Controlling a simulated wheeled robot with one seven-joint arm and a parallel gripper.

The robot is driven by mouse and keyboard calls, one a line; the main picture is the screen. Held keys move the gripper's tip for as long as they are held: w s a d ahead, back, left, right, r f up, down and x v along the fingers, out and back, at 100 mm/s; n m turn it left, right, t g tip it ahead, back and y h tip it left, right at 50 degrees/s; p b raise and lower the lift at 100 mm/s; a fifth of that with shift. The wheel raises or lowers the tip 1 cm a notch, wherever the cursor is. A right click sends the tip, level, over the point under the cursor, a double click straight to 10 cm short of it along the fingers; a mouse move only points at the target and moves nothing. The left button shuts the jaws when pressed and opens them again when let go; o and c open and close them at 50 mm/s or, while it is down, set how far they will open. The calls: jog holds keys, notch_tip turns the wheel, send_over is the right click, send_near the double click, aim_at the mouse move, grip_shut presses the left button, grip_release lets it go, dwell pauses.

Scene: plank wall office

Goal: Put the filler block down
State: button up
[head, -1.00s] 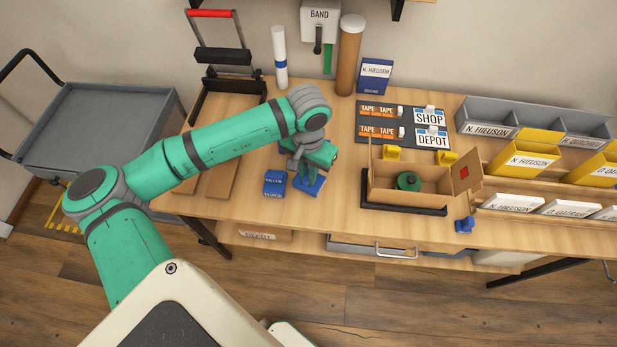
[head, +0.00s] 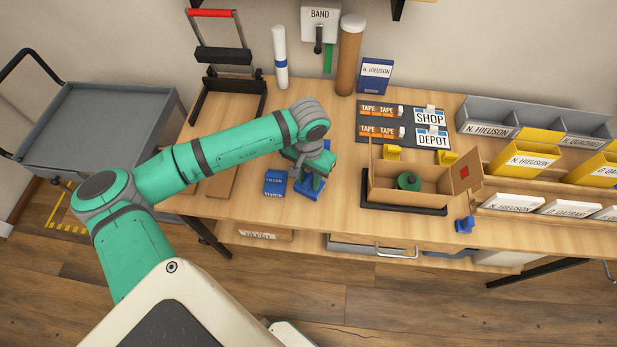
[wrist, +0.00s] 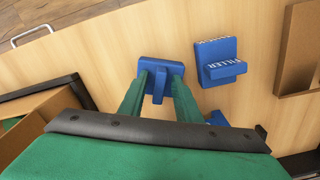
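A blue filler block (wrist: 159,63) with a flat plate and a narrow ridge is at the tips of my gripper (wrist: 161,82) in the wrist view. The green fingers lie on both sides of the ridge and look shut on it. In the head view my gripper (head: 317,181) points down over the table, and the blue block (head: 306,191) is under it, at or very near the tabletop. I cannot tell whether it touches the wood. A second blue block lettered FILLER (head: 275,183) stands just left of it; it also shows in the wrist view (wrist: 220,62).
The wooden table (head: 345,215) has bare room in front. An open cardboard box (head: 410,198) with a green round thing stands right of my gripper. A small blue piece (head: 465,225) lies near the front edge. Brown boards (head: 222,180) lie left. Grey and yellow bins (head: 522,160) stand at right.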

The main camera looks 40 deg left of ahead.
aim_at(308, 179)
jog(key=shift+r, duration=0.1)
notch_tip(308, 179, up, 12)
dwell(0.6)
